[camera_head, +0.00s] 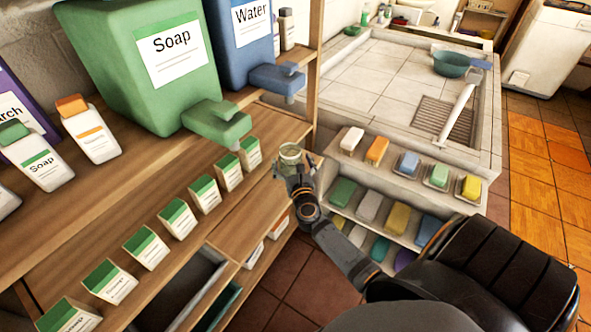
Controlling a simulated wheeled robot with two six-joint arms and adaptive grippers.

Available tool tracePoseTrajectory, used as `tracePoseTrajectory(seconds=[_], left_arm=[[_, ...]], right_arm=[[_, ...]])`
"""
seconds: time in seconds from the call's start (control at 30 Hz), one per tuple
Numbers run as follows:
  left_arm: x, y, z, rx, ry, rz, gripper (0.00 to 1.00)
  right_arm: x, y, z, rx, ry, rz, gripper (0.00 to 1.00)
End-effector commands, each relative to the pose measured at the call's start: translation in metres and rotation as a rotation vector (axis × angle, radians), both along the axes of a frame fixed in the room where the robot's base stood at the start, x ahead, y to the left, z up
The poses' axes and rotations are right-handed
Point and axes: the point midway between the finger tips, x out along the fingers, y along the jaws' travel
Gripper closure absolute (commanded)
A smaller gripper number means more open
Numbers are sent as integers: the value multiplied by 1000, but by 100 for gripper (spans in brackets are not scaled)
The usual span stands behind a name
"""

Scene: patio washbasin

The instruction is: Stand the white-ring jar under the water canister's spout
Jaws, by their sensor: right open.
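The blue water canister (232,45), labelled "Water", stands on the raised shelf. Its blue spout (275,77) juts out over the wooden shelf below. A small jar (290,152) with a pale ring at its top stands near the right end of that lower shelf. In the picture it is below the spout; I cannot tell whether it is straight under it. My right gripper (296,170) is open at the jar's near side, close to or around it; its fingers are small and partly hidden. My left gripper is not in view.
The green soap canister (150,60) with its green spout (215,122) stands left of the water canister. Several green-and-white cartons (205,194) line the shelf's front edge. Colored soap bars lie on the white ledge (400,167) at right, beside the tiled basin (375,75).

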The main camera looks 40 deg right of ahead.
Motion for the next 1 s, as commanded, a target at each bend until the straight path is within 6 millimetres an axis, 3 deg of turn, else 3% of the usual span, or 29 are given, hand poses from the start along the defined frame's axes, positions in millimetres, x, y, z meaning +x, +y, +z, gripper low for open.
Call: tracePoseTrajectory(seconds=[0.2,0.4,1.0], left_arm=[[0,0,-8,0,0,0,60],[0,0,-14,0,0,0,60],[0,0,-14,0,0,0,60]], right_arm=[[-52,22,-3,1,2,1,6],[-81,33,-1,0,0,0,6],[-87,36,1,0,-1,0,6]])
